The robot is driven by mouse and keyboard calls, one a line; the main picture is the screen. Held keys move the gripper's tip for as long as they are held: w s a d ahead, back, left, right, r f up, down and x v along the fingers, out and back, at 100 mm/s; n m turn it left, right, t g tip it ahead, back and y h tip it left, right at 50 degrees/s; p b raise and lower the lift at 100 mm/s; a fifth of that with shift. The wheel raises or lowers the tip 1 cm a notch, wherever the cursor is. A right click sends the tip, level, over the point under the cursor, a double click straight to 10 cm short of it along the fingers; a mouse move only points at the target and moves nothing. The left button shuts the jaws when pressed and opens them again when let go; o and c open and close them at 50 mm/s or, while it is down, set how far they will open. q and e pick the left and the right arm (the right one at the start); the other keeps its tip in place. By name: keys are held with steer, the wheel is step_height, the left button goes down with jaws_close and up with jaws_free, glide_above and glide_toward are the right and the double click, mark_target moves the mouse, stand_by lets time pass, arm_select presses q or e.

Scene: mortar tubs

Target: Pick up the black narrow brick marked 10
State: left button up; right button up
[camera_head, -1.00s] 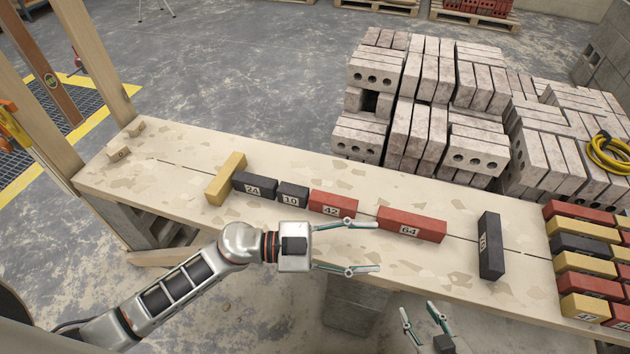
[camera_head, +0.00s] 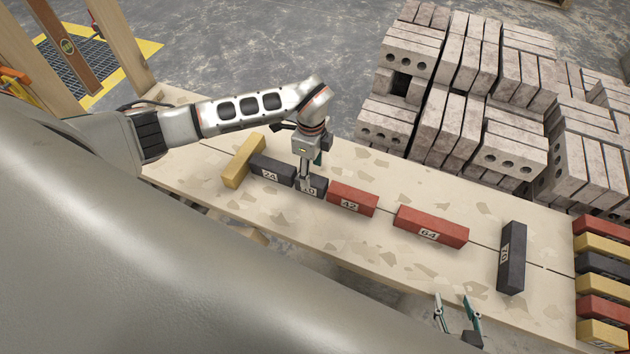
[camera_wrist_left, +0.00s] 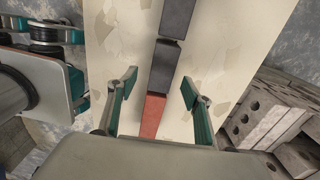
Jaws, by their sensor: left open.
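The black brick marked 10 (camera_head: 318,184) is short and lies in a row on the bench, between the black brick marked 24 (camera_head: 271,171) and the red brick marked 42 (camera_head: 352,199). My left gripper (camera_head: 306,183) points down at brick 10 and partly covers its label. In the left wrist view brick 10 (camera_wrist_left: 164,66) lies between the two spread fingers (camera_wrist_left: 158,84), with a gap on each side. Whether the fingertips reach down to its height is unclear. My right gripper (camera_head: 457,305) is open and empty at the bench's front edge.
A red brick marked 64 (camera_head: 431,226) and a black brick with a sideways label (camera_head: 512,257) lie further right on the bench (camera_head: 370,248). A yellow brick (camera_head: 243,160) lies left of the row. Stacked coloured bricks (camera_head: 602,263) stand at the right end. Grey blocks (camera_head: 450,95) stand behind.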

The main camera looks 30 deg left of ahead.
mark_target(312, 179)
arm_select(q)
steer(key=f, duration=0.6)
steer(key=shift+w+a+f, duration=0.1)
steer(key=shift+w, duration=0.1)
jaws_close()
